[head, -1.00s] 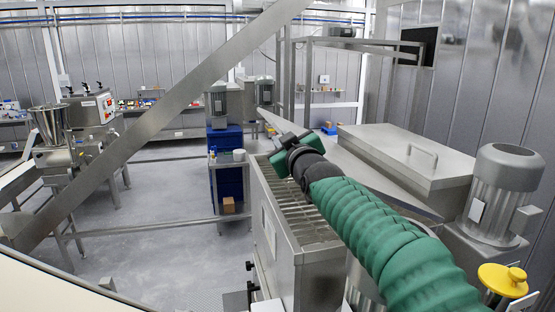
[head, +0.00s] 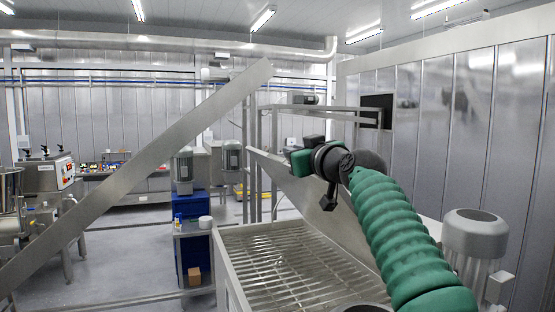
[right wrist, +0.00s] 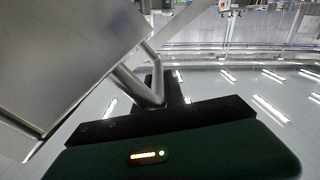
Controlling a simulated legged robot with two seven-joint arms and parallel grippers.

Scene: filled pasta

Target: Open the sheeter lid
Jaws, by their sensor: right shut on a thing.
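The sheeter lid (head: 300,190) is a grey metal panel. It stands raised and tilted along the right side of an open grated bed (head: 285,262) in the head view. My right gripper (head: 301,160), on the green-sleeved arm, is at the lid's upper far part. In the right wrist view the lid (right wrist: 65,55) fills the upper left, and its bent bar handle (right wrist: 138,84) runs into my right gripper (right wrist: 158,85), which is shut on it. The fingertips are hard to make out. My left gripper is not in view.
A long grey slanting bar (head: 140,165) crosses the left of the head view. A grey motor (head: 474,240) stands at the right, near the green arm. A blue cabinet (head: 194,250) stands beyond the grated bed. Floor is open at the left.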

